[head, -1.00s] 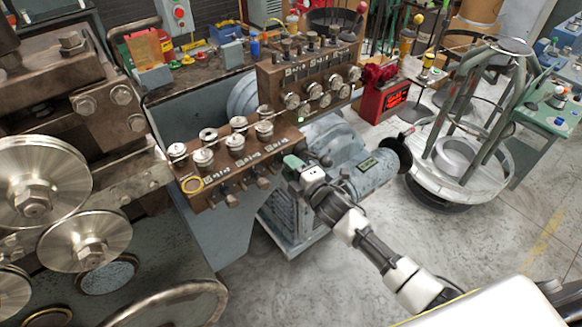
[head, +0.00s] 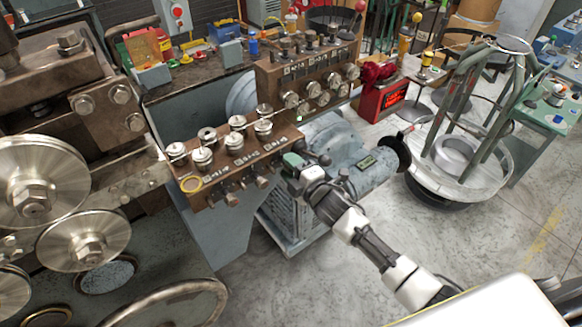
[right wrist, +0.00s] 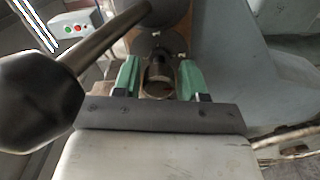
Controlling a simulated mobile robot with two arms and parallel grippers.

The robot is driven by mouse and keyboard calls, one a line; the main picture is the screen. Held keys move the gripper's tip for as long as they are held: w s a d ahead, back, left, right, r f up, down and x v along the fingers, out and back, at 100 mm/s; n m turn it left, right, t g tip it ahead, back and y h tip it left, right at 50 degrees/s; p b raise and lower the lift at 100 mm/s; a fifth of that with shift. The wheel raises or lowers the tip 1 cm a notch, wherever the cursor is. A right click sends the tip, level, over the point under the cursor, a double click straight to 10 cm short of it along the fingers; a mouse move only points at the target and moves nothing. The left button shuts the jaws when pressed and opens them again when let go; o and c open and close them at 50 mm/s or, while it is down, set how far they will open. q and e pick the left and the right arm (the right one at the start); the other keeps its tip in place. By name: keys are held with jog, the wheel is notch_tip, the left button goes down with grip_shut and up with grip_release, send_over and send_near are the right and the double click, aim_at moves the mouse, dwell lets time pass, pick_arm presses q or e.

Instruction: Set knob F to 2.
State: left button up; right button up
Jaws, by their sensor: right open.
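A brown block (head: 217,185) on the coiler has rollers on top and small dark knobs, such as this one (head: 232,198), along its front under white labels. The lettering is too small to read, so I cannot tell which knob is F or its setting. My right gripper (head: 291,160) is at the block's right end. In the right wrist view its green fingers are open (right wrist: 160,78), one on each side of a dark metallic knob-like part (right wrist: 159,72). I cannot tell whether they touch it. My left gripper is not in view.
A second brown block (head: 290,72) with rollers stands behind. A blue-grey motor (head: 365,172) is right of my gripper. A dark bar with a thick end (right wrist: 45,100) lies close at the left in the wrist view. Open floor (head: 330,270) lies in front.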

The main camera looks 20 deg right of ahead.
jog(key=shift+s+d+f, duration=0.1)
jog(key=shift+s+d, duration=0.05)
jog(key=shift+s, duration=0.3)
jog(key=b+v, duration=0.2)
jog(key=v, duration=0.8)
